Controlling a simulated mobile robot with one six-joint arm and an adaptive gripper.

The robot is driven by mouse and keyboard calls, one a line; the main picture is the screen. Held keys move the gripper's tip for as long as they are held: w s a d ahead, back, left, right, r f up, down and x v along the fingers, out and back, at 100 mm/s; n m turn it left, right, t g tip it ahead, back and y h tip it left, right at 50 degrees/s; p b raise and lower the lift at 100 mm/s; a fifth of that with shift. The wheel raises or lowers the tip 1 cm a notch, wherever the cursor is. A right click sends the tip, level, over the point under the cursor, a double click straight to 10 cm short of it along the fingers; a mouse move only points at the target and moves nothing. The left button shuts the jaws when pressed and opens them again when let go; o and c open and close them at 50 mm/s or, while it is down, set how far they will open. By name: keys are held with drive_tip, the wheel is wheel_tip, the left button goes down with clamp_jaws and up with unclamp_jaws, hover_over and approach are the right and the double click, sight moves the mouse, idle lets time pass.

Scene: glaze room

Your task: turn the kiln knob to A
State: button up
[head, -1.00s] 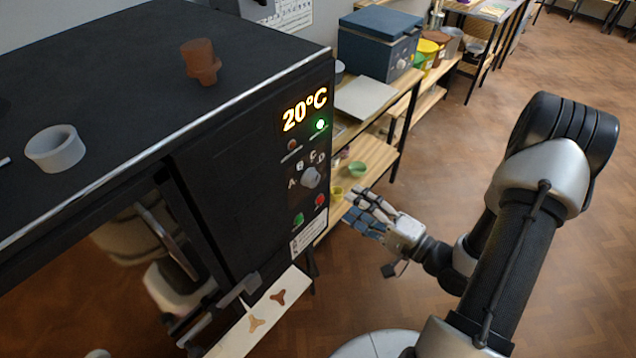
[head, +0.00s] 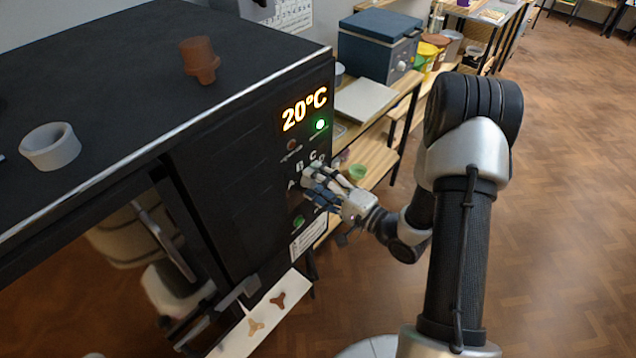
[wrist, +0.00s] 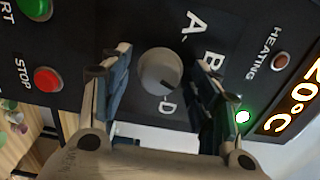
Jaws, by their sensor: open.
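The kiln (head: 230,190) is a large black box with a control panel on its right face. Its grey round knob (wrist: 160,70) shows in the wrist view, with the letters A, B and D around it; C is hidden behind a finger. A dark mark on the knob points to the lower right, toward the C–D side and away from A. My gripper (wrist: 163,68) is open, one finger on each side of the knob, with small gaps visible. In the head view my gripper (head: 312,184) is at the panel and covers the knob.
The red STOP button (wrist: 47,80) and green START button (wrist: 36,8) lie beside the knob. A lit 20°C display (head: 304,109) is above it. A white ring (head: 50,146) and a brown piece (head: 199,60) stand on the kiln top. Shelving is behind; the right floor is clear.

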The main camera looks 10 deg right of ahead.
drive_tip(key=shift+s, duration=0.1)
drive_tip(key=c, duration=1.1)
drive_tip(key=shift+n, duration=0.4)
drive_tip(key=shift+r+n+b, duration=0.15)
drive_tip(key=shift+n+b, duration=2.75)
drive_tip(key=shift+n, duration=1.4)
drive_tip(key=shift+r+n+b, duration=0.1)
drive_tip(key=shift+n+b, duration=2.75)
drive_tip(key=shift+n, duration=1.45)
